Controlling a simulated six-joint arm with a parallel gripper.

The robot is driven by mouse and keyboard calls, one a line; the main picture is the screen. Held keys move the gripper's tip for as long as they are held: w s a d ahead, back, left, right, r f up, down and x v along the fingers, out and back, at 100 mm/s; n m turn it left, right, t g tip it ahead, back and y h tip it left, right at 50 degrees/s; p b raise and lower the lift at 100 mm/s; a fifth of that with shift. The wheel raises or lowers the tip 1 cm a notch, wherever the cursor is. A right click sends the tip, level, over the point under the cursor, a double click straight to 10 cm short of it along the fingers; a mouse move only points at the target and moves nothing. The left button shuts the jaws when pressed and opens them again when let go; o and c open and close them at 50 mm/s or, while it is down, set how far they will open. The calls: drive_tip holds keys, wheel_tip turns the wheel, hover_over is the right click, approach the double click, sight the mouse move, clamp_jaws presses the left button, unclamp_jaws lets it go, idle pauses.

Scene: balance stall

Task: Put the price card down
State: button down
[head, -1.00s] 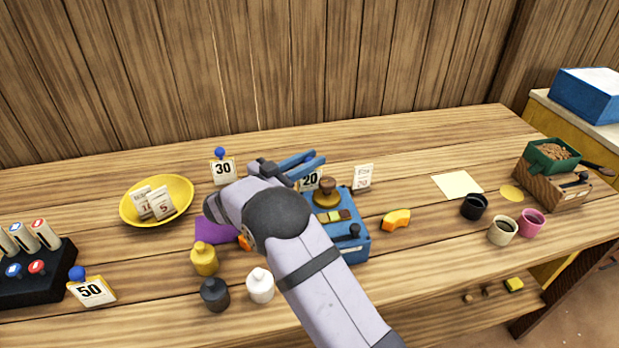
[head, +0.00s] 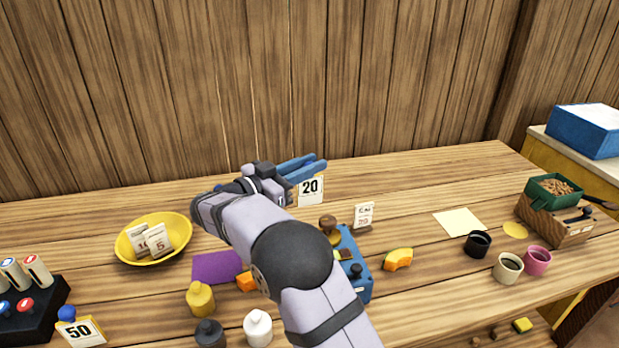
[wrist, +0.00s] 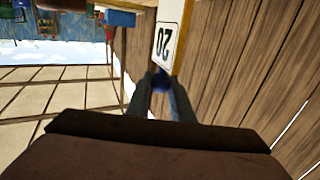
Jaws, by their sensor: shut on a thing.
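A white price card marked 20 (head: 311,189) with a yellow edge hangs from my gripper (head: 308,166), near the back of the stall table (head: 400,175). In the wrist view the card (wrist: 166,42) shows upside down. Its blue knob (wrist: 161,80) sits between my two fingers (wrist: 161,92), which are shut on it. The card looks roughly upright. I cannot tell surely whether its lower edge touches the table. My arm hides part of the table to the left of the card.
A blue box (head: 352,270) with a brown knob and a small white card (head: 364,216) stand in front and to the right. A yellow bowl (head: 125,250) holds cards at left. Another price card, 50 (head: 80,331), stands at front left. The back right table is fairly clear.

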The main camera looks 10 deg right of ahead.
drive_tip(key=shift+d+r+b, duration=0.9)
drive_tip(key=shift+d+r, duration=0.1)
drive_tip(key=shift+d, duration=1)
drive_tip(key=w+a+f+n+t+y, duration=0.2)
drive_tip(key=w+a+n+t+y, duration=0.65)
drive_tip(key=w+a, duration=0.35)
wheel_tip(320, 180, down, 10)
drive_tip(key=p, duration=0.1)
drive_tip(key=shift+r+y, duration=0.25)
drive_tip(key=shift+y, duration=0.2)
drive_tip(key=shift+f, duration=0.2)
drive_tip(key=c, duration=1.6)
unclamp_jaws()
drive_tip(key=shift+o, duration=0.2)
drive_tip(key=shift+r, duration=0.15)
